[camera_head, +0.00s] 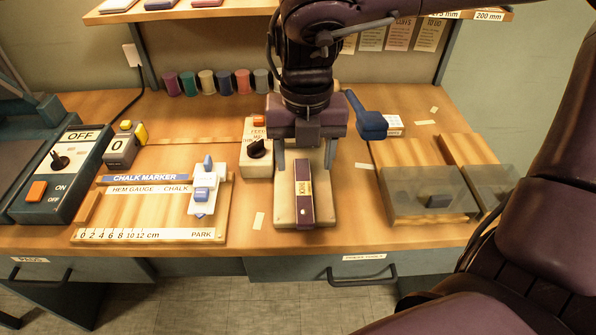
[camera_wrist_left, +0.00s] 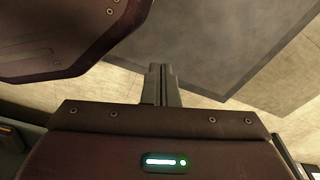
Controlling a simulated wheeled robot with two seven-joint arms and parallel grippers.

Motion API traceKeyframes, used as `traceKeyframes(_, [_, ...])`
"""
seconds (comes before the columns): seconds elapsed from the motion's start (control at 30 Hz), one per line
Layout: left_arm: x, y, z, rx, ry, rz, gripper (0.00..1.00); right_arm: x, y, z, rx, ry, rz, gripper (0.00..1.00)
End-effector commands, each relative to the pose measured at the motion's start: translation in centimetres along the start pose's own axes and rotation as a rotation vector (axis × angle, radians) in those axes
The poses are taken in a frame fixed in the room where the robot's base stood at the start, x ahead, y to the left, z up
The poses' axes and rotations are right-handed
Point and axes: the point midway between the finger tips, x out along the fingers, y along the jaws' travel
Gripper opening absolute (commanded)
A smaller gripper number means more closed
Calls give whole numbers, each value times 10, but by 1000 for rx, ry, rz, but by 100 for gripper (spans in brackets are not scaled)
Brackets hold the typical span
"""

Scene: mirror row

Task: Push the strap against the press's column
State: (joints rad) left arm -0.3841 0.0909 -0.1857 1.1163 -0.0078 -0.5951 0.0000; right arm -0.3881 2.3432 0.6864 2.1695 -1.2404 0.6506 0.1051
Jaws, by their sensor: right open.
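The strap (camera_head: 303,205) is a dark purple strip with a yellow label. It lies lengthwise on the pale press base (camera_head: 324,213), its near end at the base's front edge. My right gripper (camera_head: 306,160) is open, with one finger on each side above the far part of the base. Whether it touches the strap is unclear. The press's blue lever (camera_head: 370,122) sticks out to the right behind it. The press's column is hidden behind my gripper, so the strap's contact with it cannot be seen. My left gripper (camera_wrist_left: 162,85) is shut and empty, seen only in the left wrist view.
A chalk gauge board (camera_head: 150,215) and a switch box (camera_head: 48,180) stand to the left. A white box with a black knob (camera_head: 257,150) sits close left of the press. A clear-covered wooden tray (camera_head: 425,195) stands to the right. Colored spools line the back.

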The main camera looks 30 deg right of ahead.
Motion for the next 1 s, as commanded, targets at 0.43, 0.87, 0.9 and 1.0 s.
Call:
traceKeyframes(0.43, [-24, 1, -55, 1, 20, 3, 0, 38, 0, 0, 0, 0, 1, 58])
traceKeyframes(0.87, [-26, 2, -56, 2, 20, 3, 0, 45, 0, 0, 0, 2, 0, 58])
traceKeyframes(0.9, [-27, 2, -57, 2, 20, 4, 0, 50, 0, 0, -1, 2, -1, 58])
traceKeyframes(1.0, [-30, 3, -60, 4, 17, 6, 0, 65, -1, -1, -1, 4, -2, 58])
